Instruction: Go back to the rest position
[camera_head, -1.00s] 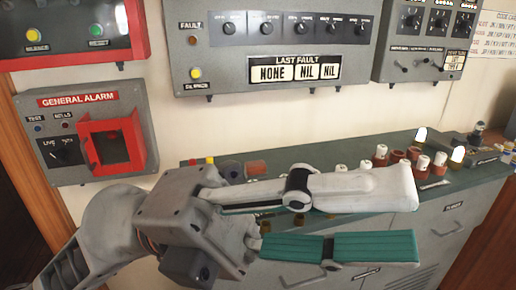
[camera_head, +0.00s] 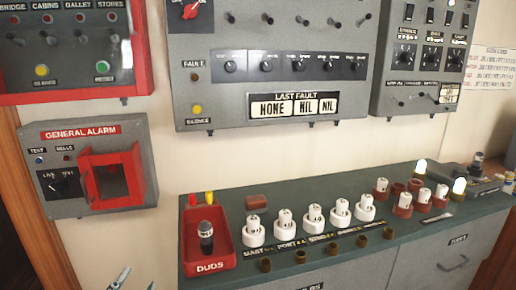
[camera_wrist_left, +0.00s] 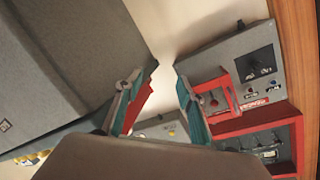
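My left gripper (camera_head: 136,282) only just shows at the bottom left edge of the head view, below the alarm panel. In the left wrist view my left gripper (camera_wrist_left: 165,82) has its two green-padded fingers apart, with nothing seen between them. It is clear of the counter top. My right gripper is in neither view.
A green-topped counter (camera_head: 400,232) holds a red DUDS tray (camera_head: 222,262) with a dark-topped piece (camera_head: 206,236) in it. Several white holders (camera_head: 285,222) stand in a row beside it. The general alarm panel (camera_head: 60,205) and fault panel (camera_head: 225,100) are on the wall.

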